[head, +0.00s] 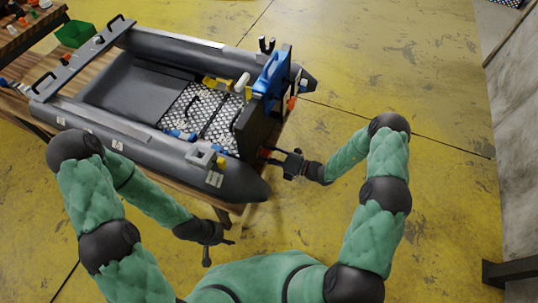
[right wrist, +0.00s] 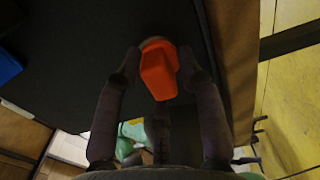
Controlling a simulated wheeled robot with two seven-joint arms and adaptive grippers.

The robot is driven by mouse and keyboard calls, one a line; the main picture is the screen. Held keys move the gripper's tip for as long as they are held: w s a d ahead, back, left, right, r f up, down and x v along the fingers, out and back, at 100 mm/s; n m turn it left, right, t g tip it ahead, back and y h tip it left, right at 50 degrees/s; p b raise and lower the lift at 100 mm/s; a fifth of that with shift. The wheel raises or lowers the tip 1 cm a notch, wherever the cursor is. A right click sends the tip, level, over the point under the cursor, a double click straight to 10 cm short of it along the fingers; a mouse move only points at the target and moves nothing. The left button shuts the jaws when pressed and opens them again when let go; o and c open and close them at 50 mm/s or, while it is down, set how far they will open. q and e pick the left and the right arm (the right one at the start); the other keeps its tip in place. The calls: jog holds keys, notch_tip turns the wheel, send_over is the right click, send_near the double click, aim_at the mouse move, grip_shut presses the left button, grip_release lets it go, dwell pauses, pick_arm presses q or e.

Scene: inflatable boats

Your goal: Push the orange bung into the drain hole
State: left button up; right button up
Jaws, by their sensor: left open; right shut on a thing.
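The orange bung (right wrist: 160,72) is between the fingers of my right gripper (right wrist: 158,62) in the right wrist view. Its far end meets a pale round rim on the dark transom board (right wrist: 85,60); how deep it sits, I cannot tell. In the head view my right gripper (head: 276,158) is shut on the bung (head: 264,153), at the outer face of the transom (head: 262,127) near its lower end. The drain hole itself is hidden behind the bung. My left gripper (head: 219,248) is open and empty, low in front of the boat.
The grey inflatable boat (head: 150,140) rests on a wooden table (head: 28,118). A blue part (head: 271,75) and another orange piece (head: 291,103) are on the transom. A green bin (head: 75,34) stands at the back left. The yellow floor to the right is clear.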

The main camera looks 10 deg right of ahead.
jog(key=o, duration=1.2)
jog(key=v, duration=1.2)
